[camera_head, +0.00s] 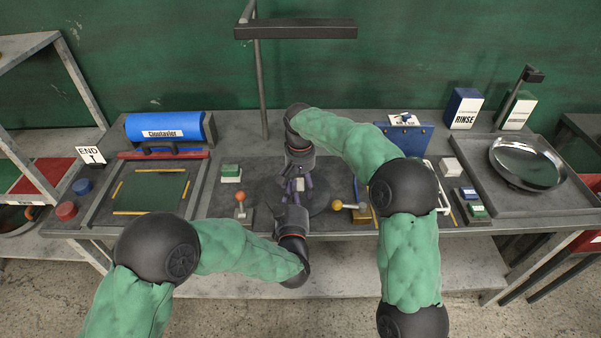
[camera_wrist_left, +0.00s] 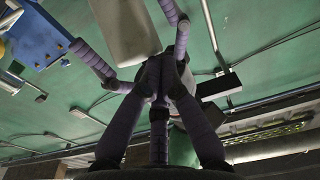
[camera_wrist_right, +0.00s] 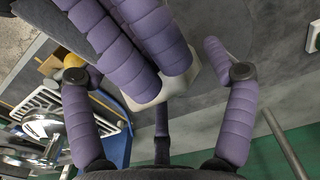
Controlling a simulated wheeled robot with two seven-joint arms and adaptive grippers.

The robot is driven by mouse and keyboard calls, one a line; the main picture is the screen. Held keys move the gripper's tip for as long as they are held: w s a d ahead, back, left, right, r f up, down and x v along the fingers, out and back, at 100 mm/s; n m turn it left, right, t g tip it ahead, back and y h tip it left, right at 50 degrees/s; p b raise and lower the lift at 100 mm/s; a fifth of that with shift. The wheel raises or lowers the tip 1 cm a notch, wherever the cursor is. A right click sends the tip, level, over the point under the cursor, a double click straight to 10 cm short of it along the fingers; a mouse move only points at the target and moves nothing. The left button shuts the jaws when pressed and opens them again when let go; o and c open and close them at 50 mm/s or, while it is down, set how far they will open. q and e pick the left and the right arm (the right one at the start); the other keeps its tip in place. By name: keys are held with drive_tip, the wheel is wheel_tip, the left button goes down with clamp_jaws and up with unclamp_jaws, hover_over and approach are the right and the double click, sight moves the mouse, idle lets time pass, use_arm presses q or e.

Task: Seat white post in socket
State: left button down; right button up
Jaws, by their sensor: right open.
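A whitish post (camera_head: 299,184) is between my two grippers in the middle of the bench in the head view. It is a pale block in the left wrist view (camera_wrist_left: 125,30) and a white end in the right wrist view (camera_wrist_right: 150,98). My left gripper (camera_head: 294,196) has its purple fingers drawn together at the post and appears shut on it. My right gripper (camera_head: 301,178) is open, with its fingers spread on either side of the post and apart from it. The fingers partly hide the post. I cannot make out the socket.
A dark round disc (camera_head: 322,196) lies under the grippers. An orange-knobbed lever (camera_head: 240,198) is left of it and a yellow-knobbed lever (camera_head: 338,204) right. A blue box (camera_head: 405,138) stands behind. A tray with a shiny dish (camera_head: 527,164) is at the right, and a green-mat tray (camera_head: 150,190) at the left.

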use_arm(q)
drive_tip(key=shift+s+f, duration=0.15)
drive_tip(key=shift+f, duration=0.55)
use_arm(e)
drive_tip(key=shift+f, duration=0.8)
drive_tip(key=c, duration=1.5)
use_arm(q)
drive_tip(key=shift+r, duration=0.8)
use_arm(e)
drive_tip(key=shift+w+f, duration=0.1)
use_arm(q)
drive_tip(key=shift+r, duration=0.1)
drive_tip(key=s, duration=0.8)
drive_tip(key=shift+f, duration=0.25)
use_arm(e)
drive_tip(key=shift+f, duration=0.15)
drive_tip(key=shift+d, duration=0.1)
